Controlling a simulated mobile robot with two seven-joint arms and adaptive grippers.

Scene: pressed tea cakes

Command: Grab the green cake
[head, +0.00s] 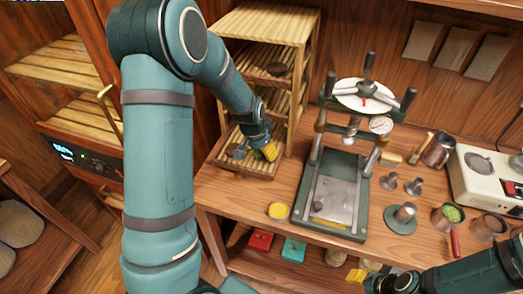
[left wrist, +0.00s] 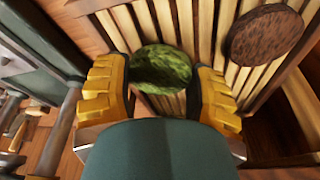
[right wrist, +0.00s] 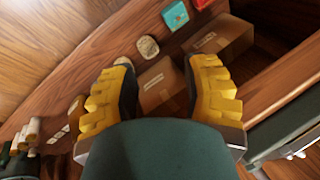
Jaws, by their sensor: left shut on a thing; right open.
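The green cake (left wrist: 162,68) is a round, flat, mottled green disc. In the left wrist view it sits between the two yellow fingers of my left gripper (left wrist: 162,92), over the slats of a wooden rack. My left gripper is shut on it. In the head view my left gripper (head: 263,153) is at the rack's lowest shelf, and the cake is mostly hidden by the fingers. My right gripper (right wrist: 160,90) is open and empty, with the counter's lower shelf in its view.
The slatted rack (head: 262,24) rises around my left gripper. A dark brown cake (left wrist: 265,35) lies on slats beside the green one. A press (head: 340,185) stands to the right on the counter.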

